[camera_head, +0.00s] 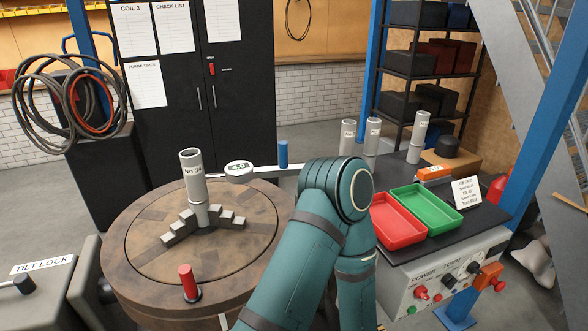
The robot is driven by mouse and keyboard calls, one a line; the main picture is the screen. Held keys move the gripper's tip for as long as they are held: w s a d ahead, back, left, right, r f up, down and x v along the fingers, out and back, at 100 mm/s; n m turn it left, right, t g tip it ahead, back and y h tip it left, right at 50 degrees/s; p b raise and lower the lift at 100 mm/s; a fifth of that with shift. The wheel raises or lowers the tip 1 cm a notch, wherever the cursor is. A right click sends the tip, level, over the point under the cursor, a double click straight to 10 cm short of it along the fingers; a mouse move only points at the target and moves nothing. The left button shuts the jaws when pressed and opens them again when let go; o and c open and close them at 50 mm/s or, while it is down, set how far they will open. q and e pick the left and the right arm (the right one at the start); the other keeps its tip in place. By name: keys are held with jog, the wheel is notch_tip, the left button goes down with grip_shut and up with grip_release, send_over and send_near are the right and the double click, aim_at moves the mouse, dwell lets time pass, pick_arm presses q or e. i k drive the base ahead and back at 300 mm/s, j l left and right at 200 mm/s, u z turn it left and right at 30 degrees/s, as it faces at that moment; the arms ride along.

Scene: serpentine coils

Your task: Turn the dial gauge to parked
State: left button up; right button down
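The dial gauge (238,171) is a white round disc marked "4.0". It sits over the far edge of a round wooden turntable (125,245), beside an upright grey tube (193,176) marked "No 34". A pale flat bar (265,171) runs right from the gauge, with a blue upright knob (283,153) on it. The bar's right end is hidden behind my teal arm. That arm rises from the bottom middle and bends at a joint over the turntable's right side. Neither gripper shows in the head view.
A red peg (187,283) stands at the turntable's front. At right, a dark bench (452,233) holds a red tray (397,232), a green tray (428,206) and several grey tubes. A tilt-lock box (45,300) stands at lower left. A black cabinet (180,120) stands behind.

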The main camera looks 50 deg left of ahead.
aim_at(238, 172)
jog(key=u, duration=1.6)
jog(key=k+l+z, duration=0.3)
jog(key=i+j+z, duration=0.15)
